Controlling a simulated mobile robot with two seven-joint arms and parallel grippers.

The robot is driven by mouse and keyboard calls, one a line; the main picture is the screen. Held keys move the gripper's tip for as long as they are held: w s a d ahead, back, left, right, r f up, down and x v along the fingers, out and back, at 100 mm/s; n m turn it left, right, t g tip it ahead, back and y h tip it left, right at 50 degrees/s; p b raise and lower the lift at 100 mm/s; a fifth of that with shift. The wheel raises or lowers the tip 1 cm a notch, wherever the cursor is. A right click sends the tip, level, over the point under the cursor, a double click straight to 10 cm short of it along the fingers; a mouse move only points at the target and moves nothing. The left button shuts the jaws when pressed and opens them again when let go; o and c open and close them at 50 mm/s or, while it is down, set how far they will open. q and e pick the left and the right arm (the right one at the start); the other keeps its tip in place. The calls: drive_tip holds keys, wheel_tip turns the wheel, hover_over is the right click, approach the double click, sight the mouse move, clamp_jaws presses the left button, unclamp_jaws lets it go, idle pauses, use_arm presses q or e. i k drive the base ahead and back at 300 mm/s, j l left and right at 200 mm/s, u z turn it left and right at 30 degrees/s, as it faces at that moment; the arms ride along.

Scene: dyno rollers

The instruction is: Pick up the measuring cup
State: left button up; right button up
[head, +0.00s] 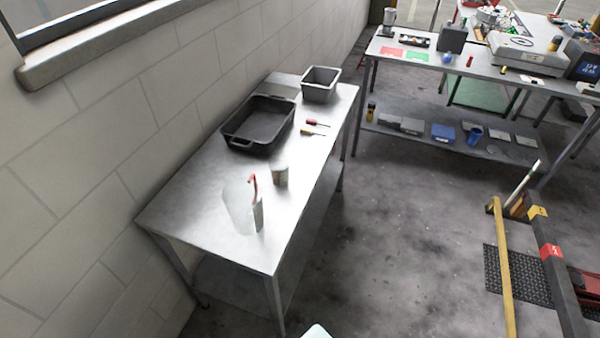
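A clear, see-through vessel with a red strip at its top (243,207) stands on the near half of the metal table (190,205); it looks like the measuring cup. Its clear walls blend with the shiny tabletop, so its exact outline is hard to tell. A small greyish cup or can (280,175) stands just behind it to the right, apart from the clear vessel's top. Nothing is seen touching the clear vessel.
A black tray (232,143) and a grey bin (320,85) sit at the table's far end, with two screwdrivers (313,128) beside them. A block wall (90,120) runs along the left. Floor right of the table is open. A cluttered bench (425,60) stands beyond.

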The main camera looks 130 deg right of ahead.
sight(279, 164)
drive_tip(key=z, duration=4.3)
drive_tip(key=l+u, duration=0.1)
drive_tip(key=u, duration=0.8)
drive_tip(key=i+l+u, duration=0.1)
drive_tip(key=l+u, duration=1)
drive_tip(key=l, duration=0.4)
drive_tip(key=k+l+u, duration=0.2)
drive_tip(key=l, duration=0.95)
drive_tip(key=k+l+u, duration=0.1)
drive_tip(key=l, duration=0.45)
